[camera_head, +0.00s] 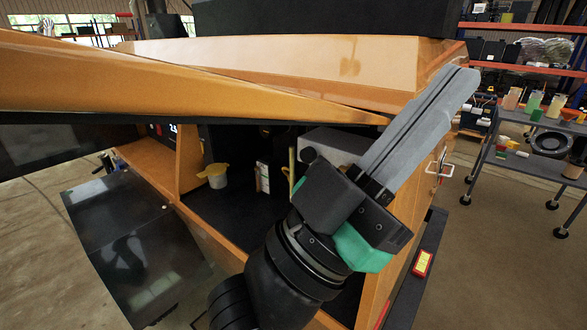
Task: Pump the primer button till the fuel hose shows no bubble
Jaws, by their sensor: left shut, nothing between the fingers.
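My left gripper (464,80) fills the middle right of the head view. Its two long grey fingers are shut together and hold nothing. They point up and to the right, in front of the orange light tower housing (270,60). Below the raised orange panel, the dark engine bay (235,208) is open. I cannot make out the primer button or the fuel hose. My gripper and wrist cover the right part of the bay. My right gripper is not in view.
A pale cup with a yellow lid (214,176) sits inside the bay. The orange door panel (130,88) hangs above the opening. A red and yellow item (423,263) lies on the dark ledge. A grey cart (530,160) stands at right, with bare floor before it.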

